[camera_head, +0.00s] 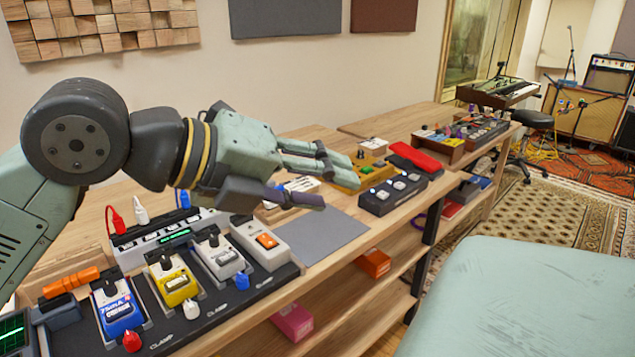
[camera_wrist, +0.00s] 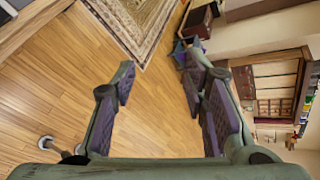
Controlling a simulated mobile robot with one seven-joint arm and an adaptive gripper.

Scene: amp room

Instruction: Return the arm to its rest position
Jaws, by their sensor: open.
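My gripper (camera_head: 318,178) is in the head view, stretched out to the right above the wooden bench (camera_head: 345,266). Its fingers are apart with nothing between them. It hangs over the area of a grey mat (camera_head: 322,236), past the pedals on the left. In the wrist view, the two fingers of my gripper (camera_wrist: 168,105) stand wide apart, with wooden floor showing between them.
A pedalboard (camera_head: 225,303) with blue, yellow, silver and white pedals lies below and left of my gripper. A dark pedal unit (camera_head: 392,194) and a red item (camera_head: 415,157) lie to the right. A shelf below holds an orange box (camera_head: 373,263). The wall stands behind.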

